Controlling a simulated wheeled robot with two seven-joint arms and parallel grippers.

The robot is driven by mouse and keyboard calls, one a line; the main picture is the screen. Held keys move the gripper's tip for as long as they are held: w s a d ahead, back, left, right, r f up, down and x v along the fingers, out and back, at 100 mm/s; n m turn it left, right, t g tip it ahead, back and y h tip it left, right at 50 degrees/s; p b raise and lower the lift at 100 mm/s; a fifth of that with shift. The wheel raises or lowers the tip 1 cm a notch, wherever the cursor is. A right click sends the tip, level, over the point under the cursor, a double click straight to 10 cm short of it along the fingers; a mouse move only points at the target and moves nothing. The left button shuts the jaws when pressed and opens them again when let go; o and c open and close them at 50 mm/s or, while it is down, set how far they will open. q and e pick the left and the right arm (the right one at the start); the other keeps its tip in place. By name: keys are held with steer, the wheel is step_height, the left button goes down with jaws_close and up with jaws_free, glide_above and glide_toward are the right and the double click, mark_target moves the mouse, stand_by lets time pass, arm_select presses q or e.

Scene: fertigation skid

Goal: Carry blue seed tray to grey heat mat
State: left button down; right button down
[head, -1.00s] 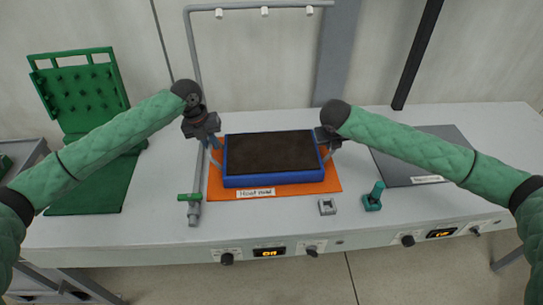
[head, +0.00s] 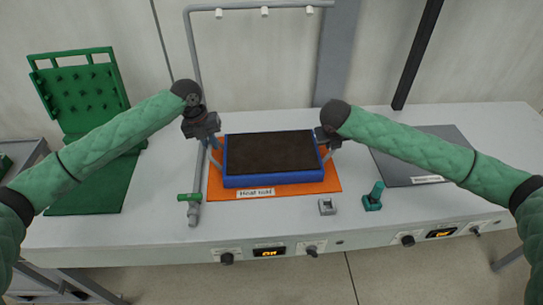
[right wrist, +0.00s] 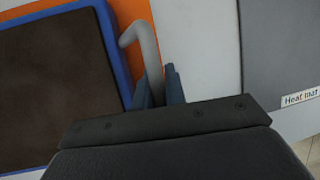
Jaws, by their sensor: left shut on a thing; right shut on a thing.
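The blue seed tray (head: 270,180) is filled with dark soil and sits level over the orange heat mat (head: 320,187) in the middle of the bench. My left gripper (head: 214,150) is shut on the tray's handle at its left end. My right gripper (head: 326,149) is shut on the handle at the right end. In the right wrist view the pale curved handle (right wrist: 140,40) rises between my blue fingers, beside the tray's blue rim (right wrist: 113,50). The grey heat mat (head: 420,150) lies flat and empty to the right, partly hidden by my right arm.
A grey pipe frame (head: 198,80) with a green-handled valve (head: 190,197) stands just left of the tray. A green pegged rack (head: 85,95) stands at the left.

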arm_select(q)
steer(key=shift+w+r, duration=0.1)
steer(key=shift+r, duration=0.15)
arm_select(e)
steer(key=shift+r, duration=0.2)
stand_by(0.4)
